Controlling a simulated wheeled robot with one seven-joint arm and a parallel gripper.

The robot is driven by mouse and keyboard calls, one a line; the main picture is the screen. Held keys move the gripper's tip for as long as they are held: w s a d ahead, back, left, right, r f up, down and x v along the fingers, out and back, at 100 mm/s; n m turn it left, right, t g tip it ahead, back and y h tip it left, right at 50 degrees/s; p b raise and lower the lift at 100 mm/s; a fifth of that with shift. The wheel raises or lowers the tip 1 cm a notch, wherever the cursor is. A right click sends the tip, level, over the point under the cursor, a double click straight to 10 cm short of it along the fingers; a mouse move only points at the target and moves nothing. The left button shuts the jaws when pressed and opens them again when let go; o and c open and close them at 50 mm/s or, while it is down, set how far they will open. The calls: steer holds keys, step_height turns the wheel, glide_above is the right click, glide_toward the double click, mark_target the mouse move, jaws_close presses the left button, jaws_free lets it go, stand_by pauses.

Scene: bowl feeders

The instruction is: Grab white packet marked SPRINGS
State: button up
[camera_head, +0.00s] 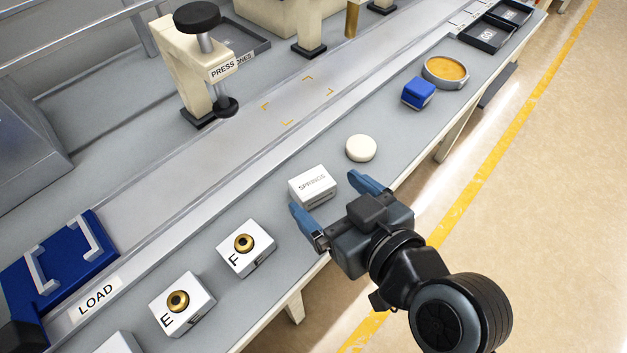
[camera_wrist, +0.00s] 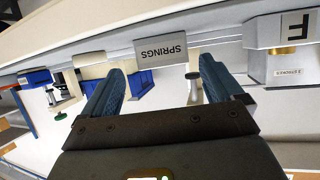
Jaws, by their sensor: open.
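The white packet marked SPRINGS (camera_head: 312,186) lies on the grey bench top near its front edge, in the middle of the head view. In the wrist view the packet (camera_wrist: 161,49) shows upside down, ahead of and between my fingertips. My gripper (camera_head: 330,199) is open, with its blue fingers apart and pointing at the packet. The fingertips (camera_wrist: 158,80) also show in the wrist view with nothing between them. In the head view one finger is near the packet's lower front corner; I cannot tell whether they touch.
A white round piece (camera_head: 361,148) sits just beyond the packet. White blocks F (camera_head: 246,262) and E (camera_head: 190,318) stand to the left. A blue box (camera_head: 418,93) and an orange-filled round dish (camera_head: 446,72) are farther right. A press (camera_head: 189,70) stands behind the rail.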

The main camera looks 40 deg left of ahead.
mark_target(315, 185)
steer(key=shift+x, duration=3.1)
steer(key=shift+s+a+r, duration=0.1)
steer(key=shift+s, duration=0.1)
steer(key=c, duration=1.1)
steer(key=shift+r, duration=0.15)
